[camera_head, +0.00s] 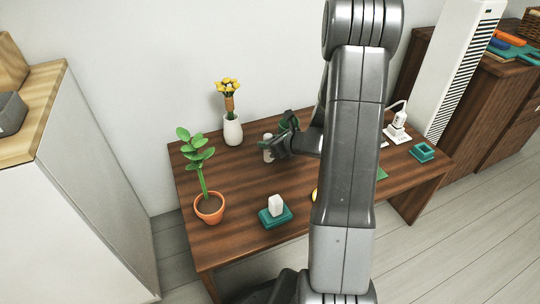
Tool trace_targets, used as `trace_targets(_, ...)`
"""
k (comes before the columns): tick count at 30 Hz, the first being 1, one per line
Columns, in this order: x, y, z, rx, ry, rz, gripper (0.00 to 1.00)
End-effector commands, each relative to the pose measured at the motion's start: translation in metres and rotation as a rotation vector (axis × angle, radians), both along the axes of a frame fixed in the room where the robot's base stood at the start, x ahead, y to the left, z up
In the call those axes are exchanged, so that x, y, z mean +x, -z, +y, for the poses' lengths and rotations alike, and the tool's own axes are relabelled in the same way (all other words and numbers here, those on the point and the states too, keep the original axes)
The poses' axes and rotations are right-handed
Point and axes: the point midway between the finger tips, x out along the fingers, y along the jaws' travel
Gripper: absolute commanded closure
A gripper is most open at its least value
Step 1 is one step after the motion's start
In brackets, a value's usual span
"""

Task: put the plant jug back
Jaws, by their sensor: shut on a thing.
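My gripper (283,144) is above the back middle of the wooden table, with the arm reaching in from the front. It is shut on a dark green thing (290,121), which looks like the plant jug. The fingers and wrist cover part of it, so its full shape and its height above the table are unclear. A small pale cylinder (268,152) shows just left of the gripper; whether it touches the gripper cannot be told. A leafy plant in a terracotta pot (209,210) stands at the table's left front.
A white vase (232,131) with yellow flowers stands at the back left. A teal tray (275,218) holds a white block at the front. A white device (397,125) and an empty teal tray (422,152) are at right. My arm hides the table's middle right.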

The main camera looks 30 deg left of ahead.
Motion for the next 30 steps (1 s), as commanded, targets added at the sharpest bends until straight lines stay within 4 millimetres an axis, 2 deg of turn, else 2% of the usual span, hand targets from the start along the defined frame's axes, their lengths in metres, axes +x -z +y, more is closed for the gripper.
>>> trace_targets(9,0.0,0.038,0.0,0.001,0.002,0.001,1.0)
trace_targets(20,0.0,0.041,0.0,0.002,0.0,-0.002,1.0)
trace_targets(21,0.0,0.041,0.0,0.001,0.001,-0.001,0.68)
trace_targets(24,0.0,0.04,0.0,0.001,0.001,-0.001,0.5)
trace_targets(30,0.0,0.04,0.0,0.001,0.001,-0.001,0.5)
